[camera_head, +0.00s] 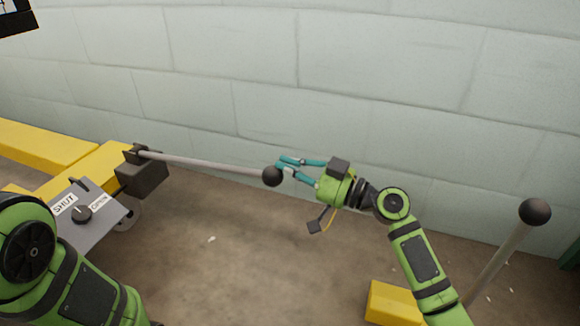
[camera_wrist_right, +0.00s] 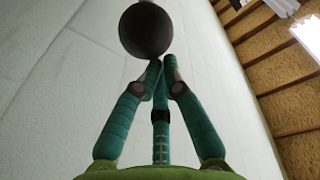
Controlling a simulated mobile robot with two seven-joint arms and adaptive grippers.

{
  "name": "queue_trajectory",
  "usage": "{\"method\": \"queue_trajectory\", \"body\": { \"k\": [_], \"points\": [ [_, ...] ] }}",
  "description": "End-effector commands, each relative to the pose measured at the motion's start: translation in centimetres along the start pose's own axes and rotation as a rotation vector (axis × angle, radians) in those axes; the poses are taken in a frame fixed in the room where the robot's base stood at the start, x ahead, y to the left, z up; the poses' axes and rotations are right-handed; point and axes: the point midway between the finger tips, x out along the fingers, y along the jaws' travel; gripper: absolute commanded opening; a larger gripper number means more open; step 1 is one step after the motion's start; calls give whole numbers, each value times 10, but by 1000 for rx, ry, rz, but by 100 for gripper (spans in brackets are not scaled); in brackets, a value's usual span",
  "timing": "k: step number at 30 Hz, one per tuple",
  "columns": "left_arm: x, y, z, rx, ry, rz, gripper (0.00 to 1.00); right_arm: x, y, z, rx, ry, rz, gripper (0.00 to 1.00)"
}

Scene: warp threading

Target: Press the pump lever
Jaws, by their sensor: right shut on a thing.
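The pump lever (camera_head: 205,165) is a grey rod that runs right from a dark pivot block on a yellow frame and ends in a black ball knob (camera_head: 272,177). It stands out nearly level, dipping slightly toward the knob. My right gripper (camera_head: 281,167) is at the knob, its teal fingers shut on the lever's knob end. In the right wrist view the fingertips (camera_wrist_right: 160,66) come together at the underside of the knob (camera_wrist_right: 146,30). My left gripper is out of the picture; only green links of my left arm show at the lower left.
A grey panel (camera_head: 98,222) with a black dial between SHUT and OPEN sits below the pivot block (camera_head: 143,175). A second rod with a black ball (camera_head: 535,212) stands at the right near a yellow block (camera_head: 392,303). A pale block wall (camera_head: 350,70) rises behind.

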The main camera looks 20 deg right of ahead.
Motion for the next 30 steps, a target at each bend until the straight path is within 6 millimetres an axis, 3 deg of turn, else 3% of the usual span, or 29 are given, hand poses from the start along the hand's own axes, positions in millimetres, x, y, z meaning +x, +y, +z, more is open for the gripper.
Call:
{"method": "queue_trajectory", "body": {
  "k": [1, 8, 11, 22, 30],
  "points": [
    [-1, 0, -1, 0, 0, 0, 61, 0, -1, 20, 14, -42, -8, 0],
    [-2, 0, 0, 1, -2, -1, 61, -5, -1, 20, 14, -41, -7, 0],
    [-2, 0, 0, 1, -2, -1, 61, -17, 0, 19, 13, -40, -4, 0],
    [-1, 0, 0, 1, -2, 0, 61, -93, -1, 4, 2, -11, 0, 0],
    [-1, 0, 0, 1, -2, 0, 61, -120, -2, -1, -3, 0, -1, 0]
  ]
}}
